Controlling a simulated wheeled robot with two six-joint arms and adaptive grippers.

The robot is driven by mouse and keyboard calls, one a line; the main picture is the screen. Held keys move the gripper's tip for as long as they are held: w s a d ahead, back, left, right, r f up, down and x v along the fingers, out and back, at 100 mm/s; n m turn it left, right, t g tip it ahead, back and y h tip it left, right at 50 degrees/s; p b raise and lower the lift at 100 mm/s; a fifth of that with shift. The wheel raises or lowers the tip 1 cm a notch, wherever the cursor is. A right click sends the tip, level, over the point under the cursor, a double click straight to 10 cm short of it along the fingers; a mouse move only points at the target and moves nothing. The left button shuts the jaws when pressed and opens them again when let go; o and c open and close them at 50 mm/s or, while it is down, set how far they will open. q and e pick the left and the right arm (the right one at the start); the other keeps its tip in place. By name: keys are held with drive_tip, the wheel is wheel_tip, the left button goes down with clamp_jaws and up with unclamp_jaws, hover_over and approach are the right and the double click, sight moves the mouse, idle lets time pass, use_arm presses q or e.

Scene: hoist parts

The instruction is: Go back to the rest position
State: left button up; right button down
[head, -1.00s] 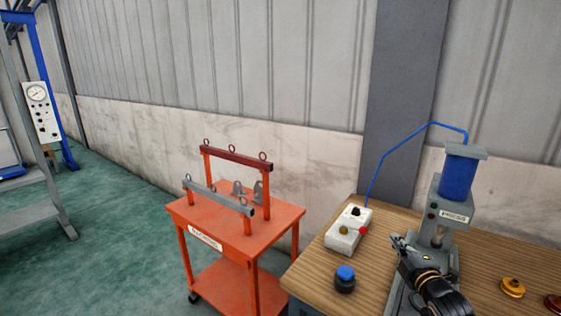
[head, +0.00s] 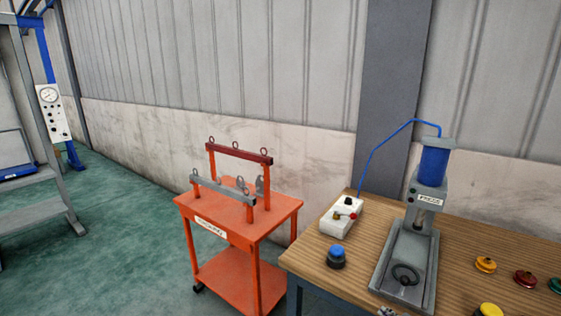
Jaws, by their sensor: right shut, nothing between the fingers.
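Only the tip of my right gripper (head: 386,311) shows, at the bottom edge of the head view, just in front of the base of the press (head: 430,190). It is shut with nothing in it, and the rest of it is below the frame. My left gripper is not in view. The press is grey with a blue cylinder on top and stands on the wooden workbench (head: 330,262). A dark round ring-like part (head: 405,273) lies on the press bed.
A white control box (head: 341,217) and a blue-topped dark button (head: 336,257) are on the bench. Yellow (head: 485,265), red (head: 525,279) and green round parts lie at right. An orange cart (head: 240,232) with lifting beams (head: 239,154) stands left of the bench. Green floor is open further left.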

drive_tip(key=s+a+f+m+g, duration=0.2)
drive_tip(key=s+f+m+g, duration=0.2)
drive_tip(key=s, duration=0.7)
drive_tip(key=s+a+f+m+g, duration=0.2)
drive_tip(key=s+f+m+g, duration=0.25)
drive_tip(key=s, duration=0.65)
drive_tip(key=s+d+f+b, duration=0.1)
drive_tip(key=s+d+f, duration=0.1)
drive_tip(key=f, duration=1.3)
drive_tip(key=s+d+f, duration=0.1)
drive_tip(key=d+f, duration=0.1)
drive_tip(key=f, duration=1.2)
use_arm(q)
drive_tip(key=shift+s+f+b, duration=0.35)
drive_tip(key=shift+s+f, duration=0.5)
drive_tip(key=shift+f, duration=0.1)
use_arm(e)
drive_tip(key=s+f+g, duration=0.1)
drive_tip(key=s+f, duration=1.3)
drive_tip(key=s, duration=0.3)
drive_tip(key=shift+d+f+g, duration=0.2)
drive_tip(key=shift+f+g, duration=0.15)
drive_tip(key=shift+f, duration=0.05)
